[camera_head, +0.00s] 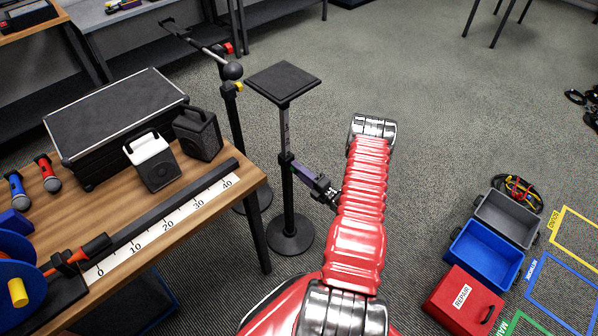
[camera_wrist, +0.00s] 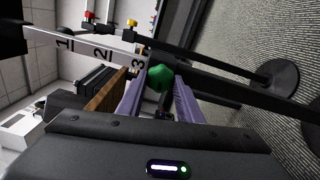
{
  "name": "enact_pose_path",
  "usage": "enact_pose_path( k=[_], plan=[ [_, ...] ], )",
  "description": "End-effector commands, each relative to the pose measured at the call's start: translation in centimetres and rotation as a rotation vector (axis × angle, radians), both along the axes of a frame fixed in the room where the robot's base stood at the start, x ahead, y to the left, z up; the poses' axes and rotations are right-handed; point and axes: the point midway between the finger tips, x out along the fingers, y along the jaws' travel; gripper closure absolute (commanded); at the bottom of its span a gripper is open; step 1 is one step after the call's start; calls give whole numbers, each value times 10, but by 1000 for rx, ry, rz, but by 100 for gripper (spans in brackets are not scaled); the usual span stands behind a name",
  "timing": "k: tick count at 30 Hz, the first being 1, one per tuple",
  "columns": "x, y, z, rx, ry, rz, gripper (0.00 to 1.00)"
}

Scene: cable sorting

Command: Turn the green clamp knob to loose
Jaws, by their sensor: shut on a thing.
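The green clamp knob (camera_wrist: 161,78) shows in the wrist view, between the tips of my gripper's two purple fingers. My gripper (camera_wrist: 165,84) is shut on it. In the head view my gripper (camera_head: 318,184) reaches the middle of a black stand's pole from the right; the green knob cannot be made out there. The stand has a square flat top (camera_head: 283,82) and a round base (camera_head: 290,234). In the wrist view its light scale strip (camera_wrist: 100,49) carries the numbers 1, 2 and 3. Whether the clamp is tight or loose cannot be told.
Behind the stand stands a microphone stand (camera_head: 230,98) with red and yellow knobs. A wooden table (camera_head: 225,205) with speakers, a case and a ruler is at left. Blue (camera_head: 487,255) and red (camera_head: 463,302) boxes lie on the right floor. Floor beyond my arm is clear.

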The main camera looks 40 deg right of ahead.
Motion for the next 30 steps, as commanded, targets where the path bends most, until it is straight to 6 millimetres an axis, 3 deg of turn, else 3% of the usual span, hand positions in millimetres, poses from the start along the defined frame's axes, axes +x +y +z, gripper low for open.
enact_pose_path(
  k=[17,18,25,30],
  plan=[
    [-1,6,-5,-39,9,9,90],
    [-1,6,-5,-39,9,9,65],
    [0,3,-3,-41,6,5,50],
    [0,2,-2,-42,3,3,50]
  ],
)
